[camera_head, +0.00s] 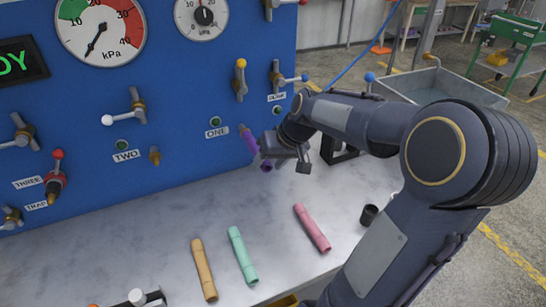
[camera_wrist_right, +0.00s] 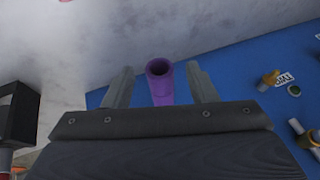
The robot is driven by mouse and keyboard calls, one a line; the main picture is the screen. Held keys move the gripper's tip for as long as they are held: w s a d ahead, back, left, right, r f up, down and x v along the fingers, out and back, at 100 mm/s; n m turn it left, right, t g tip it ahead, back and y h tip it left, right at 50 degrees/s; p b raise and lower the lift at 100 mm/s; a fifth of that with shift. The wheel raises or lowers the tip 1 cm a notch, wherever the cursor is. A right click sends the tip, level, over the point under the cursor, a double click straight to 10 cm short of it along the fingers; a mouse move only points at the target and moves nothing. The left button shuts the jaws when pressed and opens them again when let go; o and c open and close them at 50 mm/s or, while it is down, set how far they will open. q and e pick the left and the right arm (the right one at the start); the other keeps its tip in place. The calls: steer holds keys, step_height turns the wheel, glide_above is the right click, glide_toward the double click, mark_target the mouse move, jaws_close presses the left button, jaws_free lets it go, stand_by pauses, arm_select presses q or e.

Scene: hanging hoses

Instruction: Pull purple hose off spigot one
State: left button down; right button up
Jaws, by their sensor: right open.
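The purple hose (camera_head: 249,141) hangs from the blue panel just right of the label ONE (camera_head: 216,133), its upper end at spigot one. Part of its lower length is hidden by my right gripper (camera_head: 283,163). In the right wrist view the hose (camera_wrist_right: 161,88) shows its open round end. There my right gripper (camera_wrist_right: 160,78) is open, with one finger on each side of the hose and a visible gap to each. The spigot's tip inside the hose is hidden. My left gripper is in neither view.
An orange hose (camera_head: 204,270), a mint hose (camera_head: 242,255) and a pink hose (camera_head: 312,228) lie on the marble bench (camera_head: 150,232). A small black cup (camera_head: 369,214) stands at right. Spigot two (camera_head: 154,156) is bare. Valve handles stick out of the panel.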

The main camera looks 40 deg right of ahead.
jaws_close()
stand_by(0.5)
stand_by(0.7)
steer(key=shift+s+a, duration=0.25)
steer(key=shift+s, duration=0.6)
stand_by(1.5)
steer(key=shift+s+a+b, duration=0.2)
steer(key=shift+s+b, duration=0.1)
steer(key=shift+s, duration=0.25)
steer(key=shift+s+a+b, duration=0.15)
steer(key=shift+s+b, duration=0.1)
steer(key=shift+s, duration=0.3)
steer(key=shift+s, duration=0.15)
steer(key=shift+r, duration=0.1)
